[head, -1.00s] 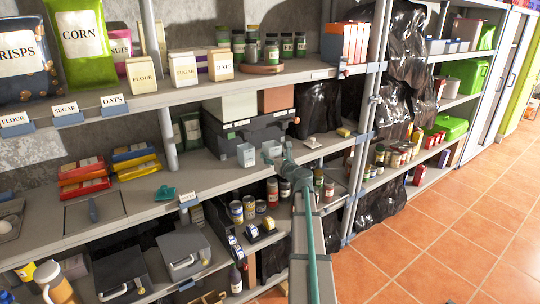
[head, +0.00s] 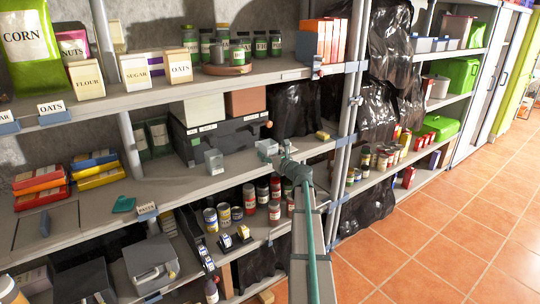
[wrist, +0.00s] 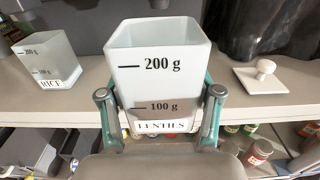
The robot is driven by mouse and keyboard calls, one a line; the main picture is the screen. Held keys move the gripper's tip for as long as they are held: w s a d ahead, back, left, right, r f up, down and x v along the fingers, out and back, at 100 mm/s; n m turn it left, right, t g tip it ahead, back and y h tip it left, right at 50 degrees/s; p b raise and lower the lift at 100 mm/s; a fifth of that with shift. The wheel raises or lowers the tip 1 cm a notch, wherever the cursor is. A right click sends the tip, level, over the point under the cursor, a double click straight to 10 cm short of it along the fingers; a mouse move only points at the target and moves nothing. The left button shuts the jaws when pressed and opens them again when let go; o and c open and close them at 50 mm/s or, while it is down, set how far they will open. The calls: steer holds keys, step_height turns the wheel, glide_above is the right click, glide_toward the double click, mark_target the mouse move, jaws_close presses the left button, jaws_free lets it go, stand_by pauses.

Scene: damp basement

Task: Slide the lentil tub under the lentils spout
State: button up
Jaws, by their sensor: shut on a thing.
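The lentil tub (wrist: 158,75) is a pale, square, open-topped tub with 100 g and 200 g marks and a LENTILS label. It is upright in the wrist view. My gripper (wrist: 160,115) is shut on its lower sides, one finger at each side. In the head view my gripper (head: 277,151) is at the middle shelf, partly covering the tub (head: 266,147). Whether the tub's base touches the shelf cannot be told. A dark dispenser box (head: 236,136) stands at the back of the shelf, left of the gripper. The lentils spout is not clearly visible.
The rice tub (wrist: 45,62) stands to the left, also in the head view (head: 214,161). A white square lid with a knob (wrist: 260,78) lies on the shelf (wrist: 85,92) to the right. Black plastic (head: 297,108) hangs behind. Jars and cans (head: 249,198) stand below.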

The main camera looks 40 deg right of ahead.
steer(key=shift+w+d+f+b, duration=0.1)
steer(key=shift+w+f+b, duration=0.25)
steer(key=shift+w, duration=0.5)
steer(key=shift+w+d+f+b, duration=0.1)
steer(key=shift+w+f+b, duration=0.15)
steer(key=shift+w+f, duration=0.45)
steer(key=shift+w+d+f+b, duration=0.1)
steer(key=shift+w+f+b, duration=0.15)
steer(key=shift+w, duration=0.75)
steer(key=shift+w+d+f, duration=0.1)
steer(key=shift+w+d, duration=0.05)
steer(key=shift+w, duration=1.35)
steer(key=shift+w+d, duration=0.1)
steer(key=shift+w, duration=1.4)
